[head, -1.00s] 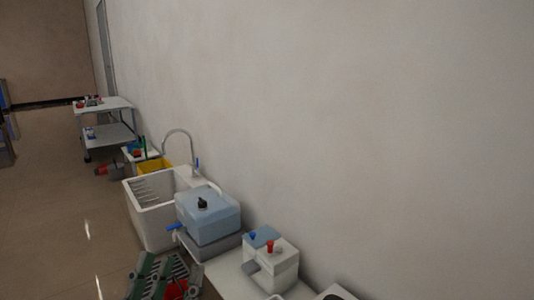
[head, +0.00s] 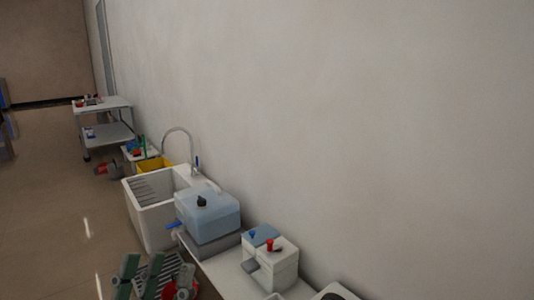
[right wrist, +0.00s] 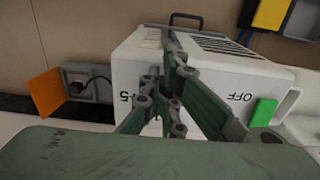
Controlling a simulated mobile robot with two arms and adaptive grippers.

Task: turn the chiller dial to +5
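The chiller is a white box (right wrist: 220,75) with a slotted top and a dark handle, seen in the right wrist view. Its front carries a dark "OFF" on the right and a "5" on the left, partly covered. A green switch (right wrist: 262,112) sits near the "OFF". My right gripper (right wrist: 168,85) is right in front of the chiller face. Its fingers hide the dial, so I cannot tell the dial's setting or whether they grip it. My left gripper (head: 143,268) shows low in the head view, its fingers apart, with nothing seen between them.
An orange plate (right wrist: 46,94) and a grey socket box (right wrist: 88,82) stand left of the chiller. The head view shows a sink (head: 150,207), a blue tank (head: 207,215), a white box with a red knob (head: 270,265) and a trolley (head: 101,105) along the wall.

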